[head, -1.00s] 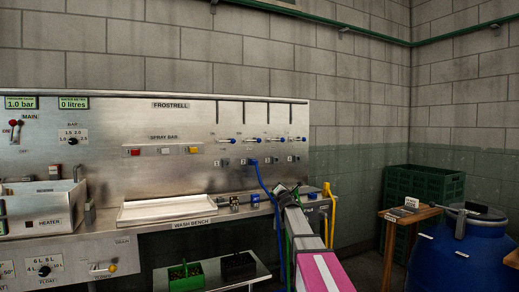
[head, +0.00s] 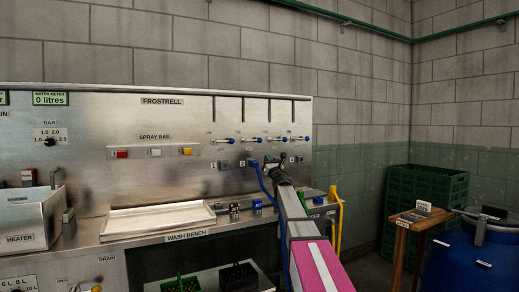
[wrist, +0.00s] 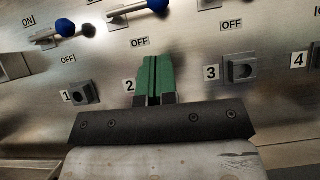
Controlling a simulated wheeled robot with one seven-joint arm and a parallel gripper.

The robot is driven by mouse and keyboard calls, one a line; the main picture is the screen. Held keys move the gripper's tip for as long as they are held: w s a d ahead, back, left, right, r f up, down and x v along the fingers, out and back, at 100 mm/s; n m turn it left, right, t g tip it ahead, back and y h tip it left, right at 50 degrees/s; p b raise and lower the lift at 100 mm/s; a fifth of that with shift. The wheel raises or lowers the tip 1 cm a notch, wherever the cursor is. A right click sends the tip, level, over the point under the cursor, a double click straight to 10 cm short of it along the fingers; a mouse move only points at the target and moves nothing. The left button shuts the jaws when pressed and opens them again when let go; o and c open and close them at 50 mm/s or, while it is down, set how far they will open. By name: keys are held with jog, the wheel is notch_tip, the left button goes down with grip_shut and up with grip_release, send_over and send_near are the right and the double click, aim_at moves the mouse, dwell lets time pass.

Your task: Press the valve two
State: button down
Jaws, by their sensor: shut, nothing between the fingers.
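A row of levers with blue knobs runs along the steel panel. The second lever (head: 251,139), taken as valve two, also shows at the top of the wrist view (wrist: 140,8), above an OFF label. My gripper (head: 277,163) is near the panel, below the levers. In the wrist view my green-tipped gripper (wrist: 154,75) is shut and empty, beside the number 2 label (wrist: 128,86). It lies below the second lever and hides whatever fitting is behind it. I cannot tell whether it touches the panel.
Fittings one (wrist: 85,93) and three (wrist: 240,68) flank my gripper. A blue hose (head: 266,185) hangs close to my arm. The wash bench tray (head: 158,221) is at the left. A blue drum (head: 463,262) and a wooden stand (head: 402,224) are at the right.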

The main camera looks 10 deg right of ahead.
jog(key=shift+w, duration=0.1)
jog(key=x, duration=0.9)
jog(key=shift+w+r, duration=0.2)
jog(key=shift+w, duration=0.15)
jog(key=shift+r, duration=0.1)
